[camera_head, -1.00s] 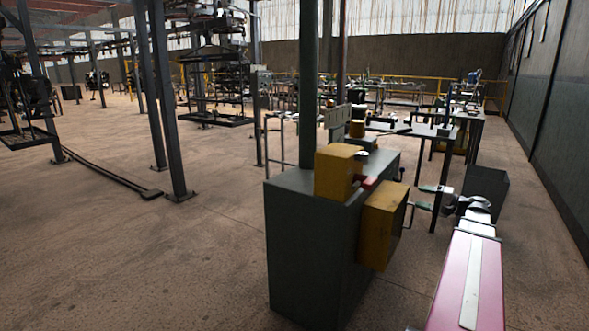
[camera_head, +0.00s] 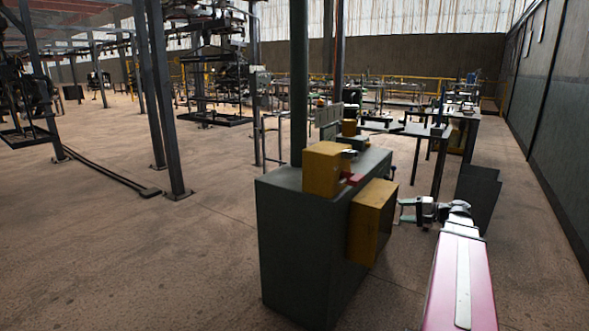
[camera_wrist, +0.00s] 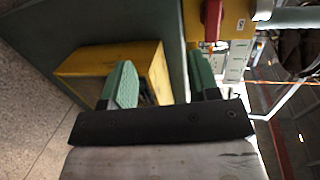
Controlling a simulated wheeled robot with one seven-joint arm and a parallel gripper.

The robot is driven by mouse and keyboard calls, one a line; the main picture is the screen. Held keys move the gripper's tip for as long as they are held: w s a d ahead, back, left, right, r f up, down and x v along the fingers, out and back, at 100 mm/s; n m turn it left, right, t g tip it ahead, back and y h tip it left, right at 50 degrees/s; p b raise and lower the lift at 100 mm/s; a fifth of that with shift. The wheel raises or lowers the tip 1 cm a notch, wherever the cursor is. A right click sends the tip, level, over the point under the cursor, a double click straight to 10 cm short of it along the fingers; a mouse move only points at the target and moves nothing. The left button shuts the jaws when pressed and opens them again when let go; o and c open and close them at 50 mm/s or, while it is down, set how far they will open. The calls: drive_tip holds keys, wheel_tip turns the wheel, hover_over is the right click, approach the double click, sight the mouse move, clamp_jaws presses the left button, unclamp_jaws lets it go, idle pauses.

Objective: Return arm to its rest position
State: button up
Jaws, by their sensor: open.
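My gripper (camera_head: 408,210) is at the end of my pink and white arm, just right of the yellow box on the side of a dark green cabinet (camera_head: 300,235). In the wrist view my gripper (camera_wrist: 163,85) shows two green fingers spread apart with nothing held between them. The yellow side box (camera_head: 372,222) lies beyond the fingers and also shows in the wrist view (camera_wrist: 82,72). I cannot tell whether a fingertip touches it.
A yellow box (camera_head: 326,169) with a red part sits on the cabinet top. Worktables (camera_head: 440,135) stand behind. Open floor (camera_head: 130,240) lies left, and a wall (camera_head: 560,130) runs along the right.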

drive_tip(key=s+a+f+n+g+h, duration=0.3)
drive_tip(key=s+a+f+h, duration=0.3)
drive_tip(key=a+f, duration=0.4)
drive_tip(key=s+a+f+n+g+h, duration=0.3)
drive_tip(key=s+a+f+g+h, duration=0.2)
drive_tip(key=a+f, duration=0.6)
drive_tip(key=shift+s+f+h, duration=0.6)
drive_tip(key=shift+f+h, duration=0.6)
drive_tip(key=shift+f, duration=0.35)
